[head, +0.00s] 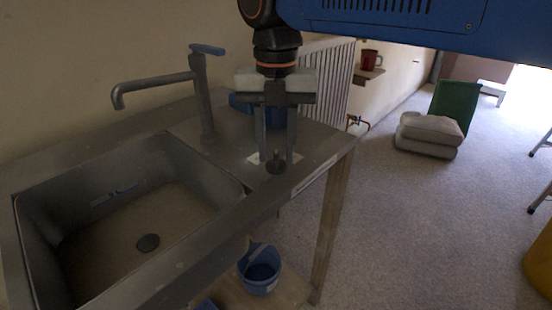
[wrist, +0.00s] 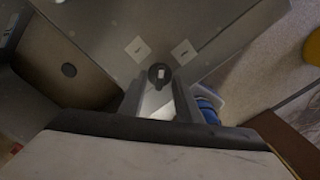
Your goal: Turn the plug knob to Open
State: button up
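The plug knob (head: 276,164) is a small dark round knob on the steel counter, right of the sink basin. In the wrist view the knob (wrist: 159,74) carries a pale mark on top. Two small white labels, a left one (wrist: 138,48) and a right one (wrist: 184,51), lie beyond it; their text is too small to read. My gripper (head: 276,158) points down over the knob with its fingers apart, one on each side in the head view. In the wrist view the knob shows between and just past the fingertips, with no clear contact.
A tap (head: 203,95) with a blue lever stands behind. A blue bucket (head: 259,268) sits on the lower shelf. Open floor (head: 400,220) lies to the right.

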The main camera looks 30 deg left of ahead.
aim_at(276, 156)
notch_tip(276, 156, up, 11)
jog(key=shift+r, duration=0.2)
dwell(0.7)
jog(key=shift+f+m, duration=2)
jog(key=shift+m, duration=4)
jog(key=shift+f+m, duration=2)
jog(key=shift+m, duration=4)
jog(key=shift+f+m, duration=2)
jog(key=shift+m, duration=4)
